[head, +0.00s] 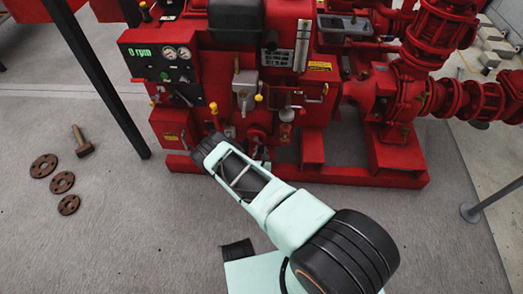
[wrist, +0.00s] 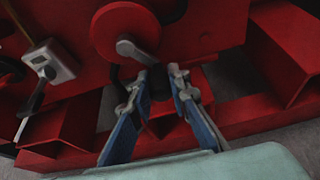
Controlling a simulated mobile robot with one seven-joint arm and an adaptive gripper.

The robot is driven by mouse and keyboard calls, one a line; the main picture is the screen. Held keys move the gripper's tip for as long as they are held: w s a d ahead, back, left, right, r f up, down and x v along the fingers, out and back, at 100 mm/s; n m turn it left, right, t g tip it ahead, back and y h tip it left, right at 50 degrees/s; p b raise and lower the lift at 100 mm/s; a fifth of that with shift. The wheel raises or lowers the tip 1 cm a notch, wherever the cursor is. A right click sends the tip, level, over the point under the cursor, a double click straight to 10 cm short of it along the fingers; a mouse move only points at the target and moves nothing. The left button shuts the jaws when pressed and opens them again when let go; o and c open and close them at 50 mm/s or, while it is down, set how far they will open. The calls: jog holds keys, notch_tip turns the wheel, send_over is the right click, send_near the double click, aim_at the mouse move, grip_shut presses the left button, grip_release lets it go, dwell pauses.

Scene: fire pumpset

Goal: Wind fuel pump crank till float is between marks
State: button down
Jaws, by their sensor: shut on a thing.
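The crank (wrist: 132,49) shows in the wrist view as a grey arm on a round red hub. Its dark handle (wrist: 159,84) hangs at the lower right of the hub. My gripper (wrist: 158,79) is shut on this handle, one finger on each side. In the head view my arm reaches to the low front of the red pumpset, and the fingers are mostly hidden there. A pale upright gauge (head: 302,46) with a scale stands on the pumpset's upper front. Its float and marks are too small to make out.
A control panel (head: 164,62) reading 0 rpm is at the upper left. A dark post (head: 100,78) stands left of the arm. Rusty flanges (head: 62,182) and a bolt (head: 82,143) lie on the left floor. Red pipework (head: 432,50) fills the right. The front floor is mostly clear.

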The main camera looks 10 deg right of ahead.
aim_at(260, 150)
jog(key=shift+s, duration=0.1)
dwell(0.3)
jog(key=c, duration=1.8)
grip_release()
notch_tip(260, 150, up, 10)
jog(key=shift+f, duration=0.1)
